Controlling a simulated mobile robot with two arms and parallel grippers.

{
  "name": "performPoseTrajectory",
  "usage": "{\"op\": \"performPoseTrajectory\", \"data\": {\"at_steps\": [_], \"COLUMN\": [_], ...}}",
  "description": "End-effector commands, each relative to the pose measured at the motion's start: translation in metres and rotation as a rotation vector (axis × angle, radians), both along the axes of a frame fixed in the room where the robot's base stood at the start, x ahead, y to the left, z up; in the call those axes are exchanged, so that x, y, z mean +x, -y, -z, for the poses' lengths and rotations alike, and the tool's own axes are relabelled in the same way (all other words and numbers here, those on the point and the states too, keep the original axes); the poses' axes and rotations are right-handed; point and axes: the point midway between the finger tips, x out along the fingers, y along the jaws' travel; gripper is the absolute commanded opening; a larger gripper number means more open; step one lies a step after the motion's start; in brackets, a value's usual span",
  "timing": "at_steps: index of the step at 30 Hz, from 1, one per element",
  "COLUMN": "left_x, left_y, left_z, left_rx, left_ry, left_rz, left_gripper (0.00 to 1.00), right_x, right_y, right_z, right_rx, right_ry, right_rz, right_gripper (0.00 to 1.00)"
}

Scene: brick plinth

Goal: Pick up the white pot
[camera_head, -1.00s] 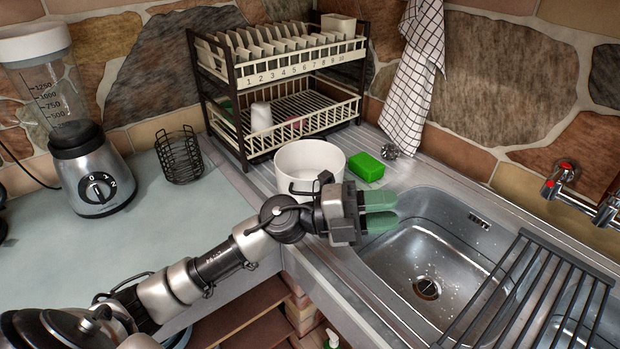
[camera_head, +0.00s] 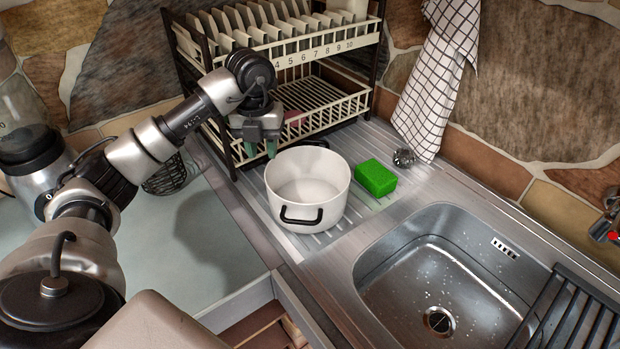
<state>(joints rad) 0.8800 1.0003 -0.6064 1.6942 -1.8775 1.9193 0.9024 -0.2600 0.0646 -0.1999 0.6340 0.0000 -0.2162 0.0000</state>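The white pot (camera_head: 285,203) stands upright on the metal drainboard, open at the top, with a black handle at its front and another at its back. My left gripper (camera_head: 261,150) is above and behind the pot's left side, in front of the dish rack. Its green fingers point down and are apart, with nothing seen between them. It does not appear to touch the pot. My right gripper is not in view.
A green sponge (camera_head: 376,178) lies just right of the pot. The two-tier dish rack (camera_head: 318,112) stands behind. A metal sink (camera_head: 400,262) is at right, with a dark rack (camera_head: 575,310) over it. A checked towel (camera_head: 437,85) hangs behind. The countertop (camera_head: 215,235) left of the pot is clear.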

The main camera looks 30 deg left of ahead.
Motion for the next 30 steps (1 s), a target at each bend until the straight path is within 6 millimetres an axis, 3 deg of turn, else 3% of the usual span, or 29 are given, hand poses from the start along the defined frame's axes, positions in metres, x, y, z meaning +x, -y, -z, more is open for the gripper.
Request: {"op": "performPoseTrajectory", "data": {"at_steps": [2,6,10,13,20,30], "left_x": [-0.001,0.000,0.000,0.002,0.004,0.005], "left_y": [0.001,0.002,0.003,0.004,0.006,0.007], "left_z": [0.014,0.034,0.042,0.051,0.085,0.093], "left_rx": [0.000,-0.002,-0.004,-0.004,-0.004,-0.004], "left_ry": [-0.005,-0.002,-0.001,-0.004,-0.001,0.002], "left_rz": [0.002,0.002,0.003,0.003,0.004,0.004], "left_gripper": [0.33,0.33,0.33,0.33,0.33,0.31], "right_x": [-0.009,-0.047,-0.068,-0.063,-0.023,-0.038], "right_y": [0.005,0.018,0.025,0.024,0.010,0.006], "right_z": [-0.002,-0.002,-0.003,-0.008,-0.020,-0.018], "right_rx": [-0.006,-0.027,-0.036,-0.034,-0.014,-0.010], "right_ry": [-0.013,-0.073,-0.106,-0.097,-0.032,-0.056], "right_rz": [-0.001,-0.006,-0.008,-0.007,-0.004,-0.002], "right_gripper": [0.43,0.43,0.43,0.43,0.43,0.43]}}
